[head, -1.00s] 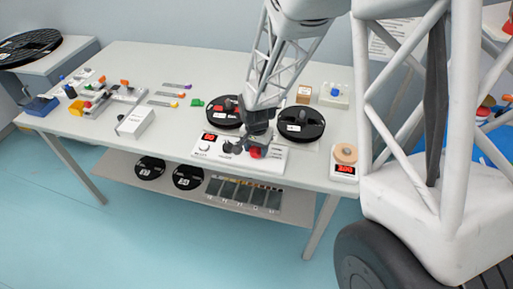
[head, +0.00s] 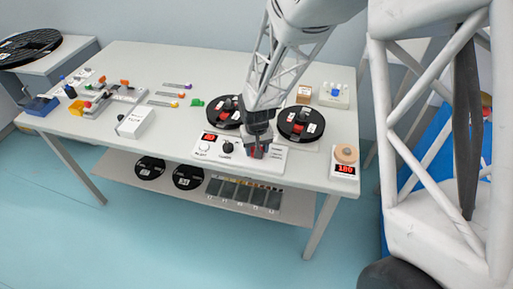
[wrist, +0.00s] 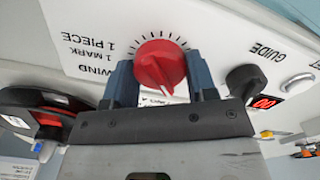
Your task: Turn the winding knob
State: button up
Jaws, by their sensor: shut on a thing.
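The red winding knob (wrist: 158,65) sits on the white station panel, beside the printed words "WIND 1 MARK 1 PIECE". A fan of tick marks lies around its far side, and its pale pointer line aims toward the bottom of the wrist view. My gripper (wrist: 161,72) is shut on the knob, with one blue-grey finger on each side. In the head view my gripper (head: 257,150) comes down onto the right part of the station (head: 225,157) and mostly hides the knob.
A black GUIDE knob (wrist: 246,82) and a red-lit display (wrist: 263,102) stand beside the winding knob. Two black reels, left (head: 225,110) and right (head: 301,124), sit behind the station. A small device with a tan disc (head: 346,154) stands at the right table edge.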

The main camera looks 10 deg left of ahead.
jog(key=shift+n, duration=0.3)
jog(key=o, duration=0.9)
jog(key=shift+r, duration=0.15)
jog(key=shift+r, duration=3.75)
